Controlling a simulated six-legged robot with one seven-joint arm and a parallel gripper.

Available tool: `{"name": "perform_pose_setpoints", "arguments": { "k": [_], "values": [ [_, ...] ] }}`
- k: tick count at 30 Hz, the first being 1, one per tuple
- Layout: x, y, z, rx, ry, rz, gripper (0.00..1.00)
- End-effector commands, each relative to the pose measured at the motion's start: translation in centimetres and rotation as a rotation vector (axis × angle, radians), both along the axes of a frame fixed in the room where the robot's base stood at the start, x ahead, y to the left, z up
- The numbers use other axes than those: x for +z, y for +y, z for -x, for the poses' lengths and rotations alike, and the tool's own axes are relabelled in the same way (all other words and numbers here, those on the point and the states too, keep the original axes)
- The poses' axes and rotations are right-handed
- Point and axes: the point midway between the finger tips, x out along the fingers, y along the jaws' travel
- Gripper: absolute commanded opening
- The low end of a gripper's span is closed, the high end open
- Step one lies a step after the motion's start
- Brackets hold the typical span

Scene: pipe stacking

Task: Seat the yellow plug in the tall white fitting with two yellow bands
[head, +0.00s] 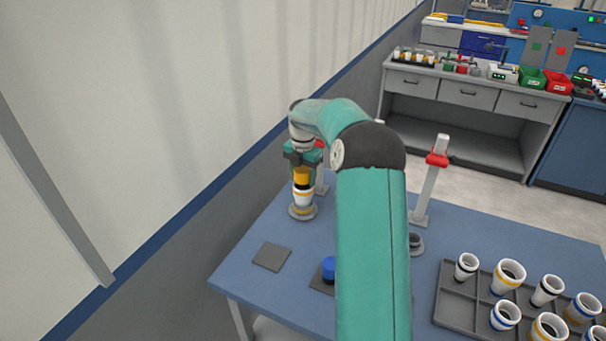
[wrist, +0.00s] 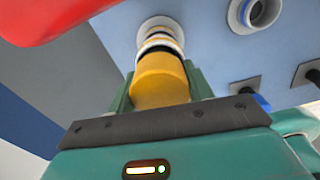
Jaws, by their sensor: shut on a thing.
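The yellow plug (head: 302,176) is upright between the fingers of my gripper (head: 302,160), which is shut on it. It also shows in the wrist view (wrist: 160,80), between the two green fingers. Directly below it, the white fitting with yellow bands (head: 302,197) stands upright on a round grey base at the table's far left. In the wrist view the fitting (wrist: 160,42) lies just beyond the plug's dark end, nearly in line with it. The plug hides most of the fitting's mouth. I cannot tell whether the plug's end is just above the mouth or inside it.
A post with a red clamp (head: 436,160) stands at right, and another is close behind my gripper. A blue plug (head: 329,265) sits near an empty grey pad (head: 271,257). A divided tray (head: 456,305) holds several fittings at right. A wall runs along the left.

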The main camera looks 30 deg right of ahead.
Motion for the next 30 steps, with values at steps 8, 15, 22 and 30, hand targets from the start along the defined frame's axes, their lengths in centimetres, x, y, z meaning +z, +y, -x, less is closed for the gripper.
{"name": "perform_pose_setpoints", "arguments": {
  "k": [8,15,22,30],
  "values": [
    [-0.39,0.00,0.01,0.000,0.001,0.000,0.26],
    [-0.73,0.00,0.01,0.000,0.001,0.000,0.26],
    [-0.74,0.00,0.01,0.000,0.000,0.000,0.76],
    [-0.49,0.00,0.00,0.000,0.000,0.000,0.76]
  ]
}}
